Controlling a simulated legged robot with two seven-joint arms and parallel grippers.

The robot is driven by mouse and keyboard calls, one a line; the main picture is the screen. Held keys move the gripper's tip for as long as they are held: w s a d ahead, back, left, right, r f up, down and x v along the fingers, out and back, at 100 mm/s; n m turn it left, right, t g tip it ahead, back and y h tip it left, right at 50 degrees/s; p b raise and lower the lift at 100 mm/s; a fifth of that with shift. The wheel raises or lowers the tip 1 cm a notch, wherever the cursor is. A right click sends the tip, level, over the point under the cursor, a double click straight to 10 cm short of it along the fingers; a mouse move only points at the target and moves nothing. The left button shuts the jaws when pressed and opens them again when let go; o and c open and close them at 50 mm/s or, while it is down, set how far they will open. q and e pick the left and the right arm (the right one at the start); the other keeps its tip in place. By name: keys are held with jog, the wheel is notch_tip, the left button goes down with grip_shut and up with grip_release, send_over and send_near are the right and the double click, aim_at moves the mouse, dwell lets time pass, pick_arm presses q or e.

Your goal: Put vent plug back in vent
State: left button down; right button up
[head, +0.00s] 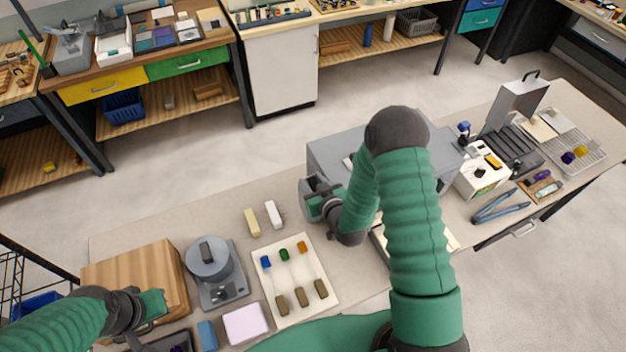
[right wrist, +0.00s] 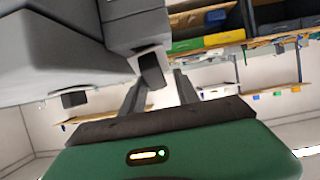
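The grey box-shaped kiln (head: 330,152) stands behind my right arm, which hides much of it. In the right wrist view its grey body (right wrist: 50,60) fills the upper left. A pale block with a dark face (right wrist: 152,70), perhaps the vent plug, shows by the left fingertip. I cannot tell whether it touches the finger. My right gripper (right wrist: 160,92) has its fingers apart, with background visible between them. In the head view it is beside the kiln's left side. The vent opening cannot be made out. My left gripper (head: 150,305) is by the wooden block; its fingers are unclear.
A wooden block (head: 140,278), a grey round-topped device (head: 210,265) and a white tray (head: 322,268) with coloured rods stand on the bench's left. Two small bars (head: 273,213) lie behind the tray. Blue tongs (head: 500,207) and a white box (head: 482,180) are at the right.

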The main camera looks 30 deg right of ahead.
jog(key=shift+o, duration=0.5)
jog(key=shift+w+a+r, duration=0.1)
jog(key=shift+w+a, duration=0.05)
jog(key=d, duration=0.2)
jog(key=shift+s+d, duration=0.3)
jog(key=shift+d, duration=0.05)
pick_arm(q)
notch_tip(320, 180, up, 6)
jog(key=d+p, duration=0.2)
jog(key=p, duration=0.4)
pick_arm(e)
jog(key=d+v, duration=0.1)
jog(key=v, duration=1)
jog(key=a+f+n+g+b, duration=0.1)
jog(key=a+f+g+b, duration=0.4)
jog(key=f+b, duration=0.65)
pick_arm(q)
jog(key=s+b+x, duration=0.2)
jog(key=b+x, duration=0.3)
jog(key=x, duration=0.5)
jog(key=s+a+f+b+x, duration=0.1)
jog(key=b+x, duration=0.4)
jog(key=x, duration=0.6)
jog(key=shift+s, duration=0.95)
pick_arm(e)
jog(key=s+a+r+g+y, duration=0.1)
jog(key=s+a+g, duration=0.3)
jog(key=s, duration=0.6)
jog(key=shift+r+g, duration=0.15)
jog(key=shift+g, duration=0.75)
